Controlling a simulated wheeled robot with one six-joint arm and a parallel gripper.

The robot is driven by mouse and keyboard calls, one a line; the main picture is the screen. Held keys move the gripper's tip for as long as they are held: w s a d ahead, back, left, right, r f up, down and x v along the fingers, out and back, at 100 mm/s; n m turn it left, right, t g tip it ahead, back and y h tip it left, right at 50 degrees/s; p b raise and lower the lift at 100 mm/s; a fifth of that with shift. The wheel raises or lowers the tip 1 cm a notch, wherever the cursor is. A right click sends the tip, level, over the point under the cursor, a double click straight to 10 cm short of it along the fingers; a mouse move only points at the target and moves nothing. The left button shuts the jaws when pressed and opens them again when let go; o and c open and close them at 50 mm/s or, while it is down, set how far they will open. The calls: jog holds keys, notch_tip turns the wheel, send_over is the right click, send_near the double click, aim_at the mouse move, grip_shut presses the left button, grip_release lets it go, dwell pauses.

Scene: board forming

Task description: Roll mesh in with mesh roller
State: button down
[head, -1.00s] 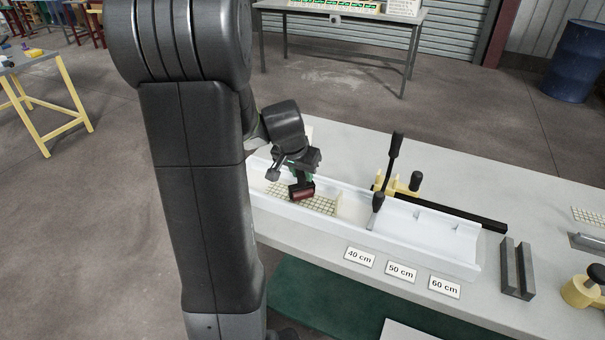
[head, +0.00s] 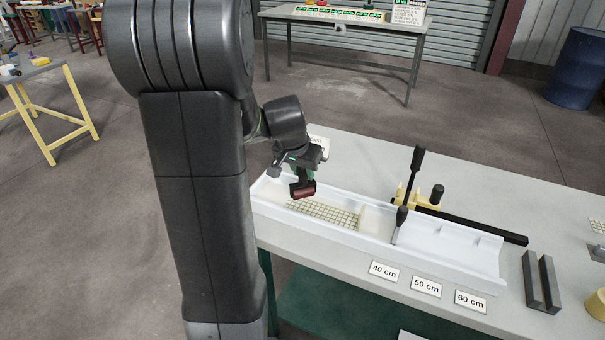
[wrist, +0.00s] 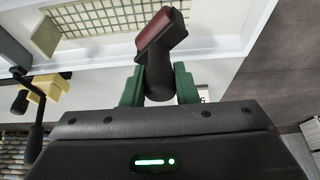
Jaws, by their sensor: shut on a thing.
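The mesh roller (head: 302,188) has a dark red roller head and a dark handle. My gripper (head: 303,166) is shut on its handle, and the roller is over the left part of the white mould (head: 450,251). In the wrist view the green fingers of my gripper (wrist: 159,86) clasp the handle, with the red roller (wrist: 160,30) beyond. The mesh (head: 325,213) is a pale grid lying inside the mould; it also shows in the wrist view (wrist: 100,17). The roller head is at the mesh's left end. I cannot tell whether it touches the mesh.
Labels 40 cm (head: 383,271), 50 cm and 60 cm lie in front of the mould. A black-handled clamp lever (head: 418,165) with a yellow base stands behind it. A dark grey grooved block (head: 541,281) is to the right. My arm blocks the left.

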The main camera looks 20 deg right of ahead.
jog(key=shift+w+r+p, duration=0.2)
jog(key=shift+r+p, duration=0.3)
jog(key=shift+r, duration=0.5)
jog(key=shift+s+r+p, duration=0.1)
jog(key=shift+r+p, duration=0.8)
jog(key=shift+r, duration=0.5)
